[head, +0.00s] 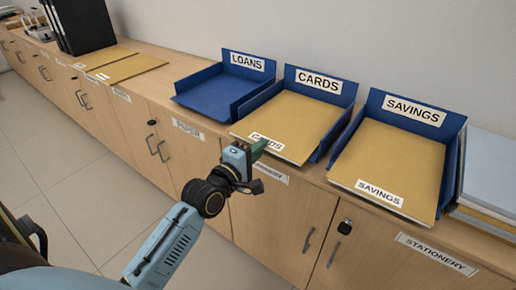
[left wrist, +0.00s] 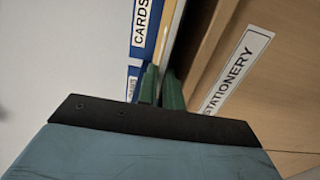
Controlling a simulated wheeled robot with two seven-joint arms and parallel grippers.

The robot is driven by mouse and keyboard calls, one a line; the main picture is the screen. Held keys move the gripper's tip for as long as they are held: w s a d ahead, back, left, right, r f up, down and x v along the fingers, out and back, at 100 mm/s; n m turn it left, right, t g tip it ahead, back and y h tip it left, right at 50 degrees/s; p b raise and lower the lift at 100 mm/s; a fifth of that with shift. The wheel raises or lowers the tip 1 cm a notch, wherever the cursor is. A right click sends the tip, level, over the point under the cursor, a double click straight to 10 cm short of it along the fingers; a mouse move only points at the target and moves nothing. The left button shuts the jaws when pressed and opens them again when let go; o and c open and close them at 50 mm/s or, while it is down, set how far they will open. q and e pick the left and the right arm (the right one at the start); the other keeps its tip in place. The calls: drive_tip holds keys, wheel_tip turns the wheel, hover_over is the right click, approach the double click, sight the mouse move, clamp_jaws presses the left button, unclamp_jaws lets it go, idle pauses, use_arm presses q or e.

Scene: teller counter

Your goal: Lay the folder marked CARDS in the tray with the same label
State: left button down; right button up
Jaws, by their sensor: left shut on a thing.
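The tan folder marked CARDS (head: 290,120) lies flat in the blue tray labelled CARDS (head: 349,97), with its front edge out at the tray's open front. My left gripper (head: 259,148) is shut on the folder's front edge, beside its CARDS label, which it partly covers. In the left wrist view the green fingers (left wrist: 160,88) are close together at the folder's edge, and the tray's CARDS label (left wrist: 142,22) shows ahead. My right gripper is not in view.
The empty blue LOANS tray (head: 215,92) stands to the left. The SAVINGS tray (head: 455,132) on the right holds a SAVINGS folder (head: 390,160). Two tan folders (head: 133,67) lie farther left near black binders (head: 85,25). A paper stack (head: 490,170) is at far right.

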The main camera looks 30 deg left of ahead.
use_arm(q)
drive_tip(key=c, duration=1.5)
unclamp_jaws()
